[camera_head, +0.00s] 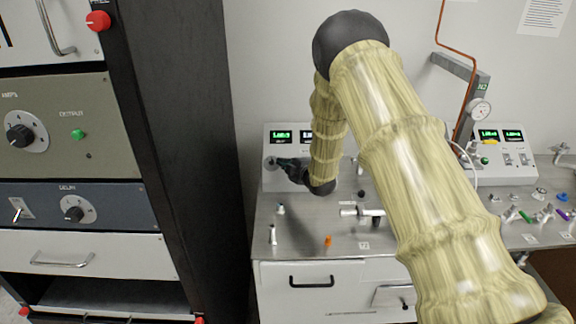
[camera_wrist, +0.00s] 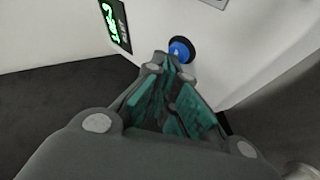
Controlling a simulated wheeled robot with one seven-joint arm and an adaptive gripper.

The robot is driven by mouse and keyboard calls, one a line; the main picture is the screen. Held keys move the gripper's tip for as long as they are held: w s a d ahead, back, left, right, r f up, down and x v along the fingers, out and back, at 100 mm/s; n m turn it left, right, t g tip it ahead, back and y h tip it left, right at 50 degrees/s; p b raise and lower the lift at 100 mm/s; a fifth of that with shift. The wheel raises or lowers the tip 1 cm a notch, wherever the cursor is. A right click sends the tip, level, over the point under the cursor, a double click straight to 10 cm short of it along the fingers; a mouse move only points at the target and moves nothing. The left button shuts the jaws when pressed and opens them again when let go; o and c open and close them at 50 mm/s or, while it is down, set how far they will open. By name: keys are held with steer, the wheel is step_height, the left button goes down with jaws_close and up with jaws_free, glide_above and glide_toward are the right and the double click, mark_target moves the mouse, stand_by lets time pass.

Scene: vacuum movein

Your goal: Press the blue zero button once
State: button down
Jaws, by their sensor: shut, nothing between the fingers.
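The blue button (camera_wrist: 180,50) sits in a black ring on the pale face of the instrument box (camera_wrist: 222,62) in the wrist view. My gripper (camera_wrist: 170,66) is shut and empty, with its teal-padded fingertips just below and left of the button in the picture. A fingertip slightly overlaps the ring's lower edge in view; I cannot tell whether it touches. In the head view my gripper (camera_head: 277,162) is at the lower left of the instrument box (camera_head: 290,129). The blue button cannot be made out there.
A green display (camera_wrist: 114,25) is left of the button. The metal bench (camera_head: 285,238) holds small fittings, including an orange piece (camera_head: 328,240). A dark equipment rack (camera_head: 185,130) stands left of the bench. A gauge (camera_head: 480,112) stands at the right.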

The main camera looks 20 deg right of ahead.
stand_by(0.7)
steer(key=shift+s+a+r, duration=0.15)
steer(key=shift+s+r, duration=0.3)
steer(key=shift+r, duration=0.15)
steer(key=shift+r, duration=0.1)
steer(key=shift+s+a+r+p, duration=0.2)
steer(key=shift+s+r+p, duration=0.2)
steer(key=shift+s+r, duration=0.45)
steer(key=shift+s+a+r+p, duration=0.2)
steer(key=shift+s+r+p, duration=0.3)
steer(key=shift+r, duration=0.55)
steer(key=shift+r, duration=0.1)
